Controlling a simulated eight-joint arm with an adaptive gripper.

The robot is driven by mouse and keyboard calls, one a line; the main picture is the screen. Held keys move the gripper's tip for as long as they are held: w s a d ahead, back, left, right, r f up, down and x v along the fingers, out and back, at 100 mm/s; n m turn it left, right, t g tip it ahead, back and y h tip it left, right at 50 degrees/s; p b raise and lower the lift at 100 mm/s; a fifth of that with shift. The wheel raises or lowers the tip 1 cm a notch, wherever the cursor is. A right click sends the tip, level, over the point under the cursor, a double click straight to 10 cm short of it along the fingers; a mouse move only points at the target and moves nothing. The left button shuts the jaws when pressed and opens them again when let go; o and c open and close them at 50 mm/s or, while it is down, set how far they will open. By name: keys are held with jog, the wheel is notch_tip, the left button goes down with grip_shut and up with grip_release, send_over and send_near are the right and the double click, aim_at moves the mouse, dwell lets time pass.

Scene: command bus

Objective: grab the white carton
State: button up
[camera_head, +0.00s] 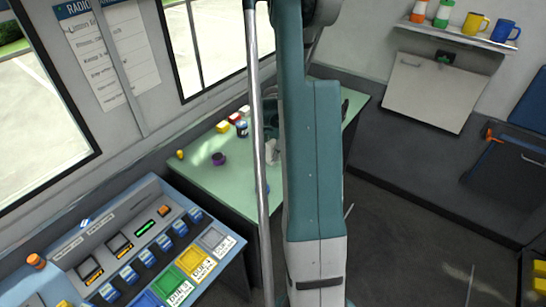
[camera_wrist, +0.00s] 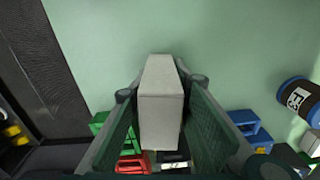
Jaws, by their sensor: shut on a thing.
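The white carton (camera_wrist: 161,110) is a pale box that stands between the two fingers of my gripper (camera_wrist: 162,88) in the wrist view. The fingers are shut on it, one on each side. It is over the light green tabletop (camera_wrist: 225,35); I cannot tell whether it touches the surface. In the head view a small whitish patch of the carton (camera_head: 271,152) shows beside a vertical pole, and my arm hides most of the gripper.
A dark labelled can (camera_wrist: 298,98) lies right of the gripper. Green (camera_wrist: 104,122), red (camera_wrist: 132,163) and blue (camera_wrist: 250,128) things are near the fingers. A purple item (camera_head: 218,159) and a yellow one (camera_head: 180,154) sit left on the table. A button console (camera_head: 130,250) stands in front.

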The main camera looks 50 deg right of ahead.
aim_at(273, 142)
notch_tip(273, 142, up, 8)
jog(key=shift+r+p, duration=0.2)
jog(key=shift+p, duration=0.1)
jog(key=shift+w, duration=0.1)
dwell(0.7)
